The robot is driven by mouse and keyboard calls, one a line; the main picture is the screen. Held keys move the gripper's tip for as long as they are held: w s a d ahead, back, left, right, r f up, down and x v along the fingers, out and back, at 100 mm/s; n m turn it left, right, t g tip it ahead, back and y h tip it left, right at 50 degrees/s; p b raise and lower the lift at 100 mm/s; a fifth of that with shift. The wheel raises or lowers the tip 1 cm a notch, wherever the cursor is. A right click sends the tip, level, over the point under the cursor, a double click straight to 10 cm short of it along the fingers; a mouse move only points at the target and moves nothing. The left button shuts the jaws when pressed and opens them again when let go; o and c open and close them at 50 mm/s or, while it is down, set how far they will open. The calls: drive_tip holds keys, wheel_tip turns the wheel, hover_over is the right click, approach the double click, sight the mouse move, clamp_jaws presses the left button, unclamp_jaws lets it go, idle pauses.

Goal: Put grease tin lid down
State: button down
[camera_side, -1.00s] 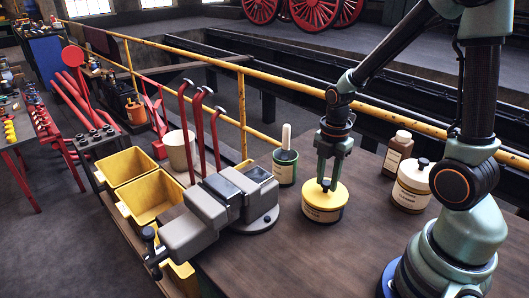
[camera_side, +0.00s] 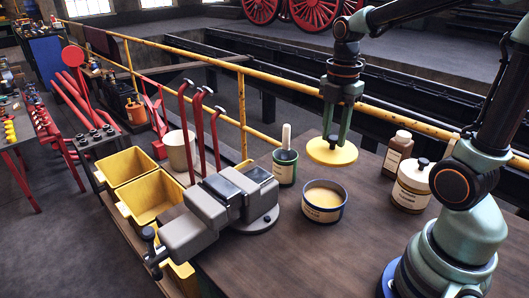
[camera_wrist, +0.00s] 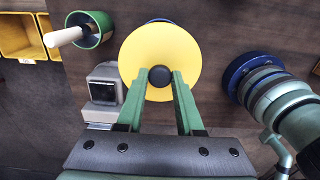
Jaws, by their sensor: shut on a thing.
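The yellow grease tin lid (camera_side: 332,152) with its dark knob is held in the air by my gripper (camera_side: 334,140), above the back part of the bench. In the wrist view, the two green fingers (camera_wrist: 160,78) are shut on the knob of the lid (camera_wrist: 160,40). The open grease tin (camera_side: 325,203) stands on the bench below and slightly left of the lid in the side view, with pale grease showing inside.
A green pot with a white handle (camera_side: 285,165) stands left of the tin. A grey vise (camera_side: 222,205) is at the bench's left. A brown bottle (camera_side: 397,153) and a cream jar with a dark knob (camera_side: 412,188) stand right. Bare bench (camera_side: 300,260) lies in front.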

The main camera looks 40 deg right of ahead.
sight(333, 137)
wheel_tip(333, 137, up, 6)
drive_tip(key=shift+r, duration=0.15)
drive_tip(key=shift+a+r, duration=0.15)
drive_tip(key=shift+r, duration=0.05)
drive_tip(key=s+a+f+n, duration=0.3)
drive_tip(key=s+a+n, duration=0.15)
drive_tip(key=a, duration=0.55)
drive_tip(key=s+a+f+n, duration=0.3)
drive_tip(key=a+n, duration=0.2)
drive_tip(key=a, duration=0.5)
drive_tip(key=shift+m, duration=0.25)
drive_tip(key=f, duration=1.9)
drive_tip(key=shift+w, duration=0.25)
drive_tip(key=shift+f, duration=0.2)
drive_tip(key=c, duration=0.5)
unclamp_jaws()
drive_tip(key=shift+c, duration=0.2)
drive_tip(key=shift+r, duration=0.2)
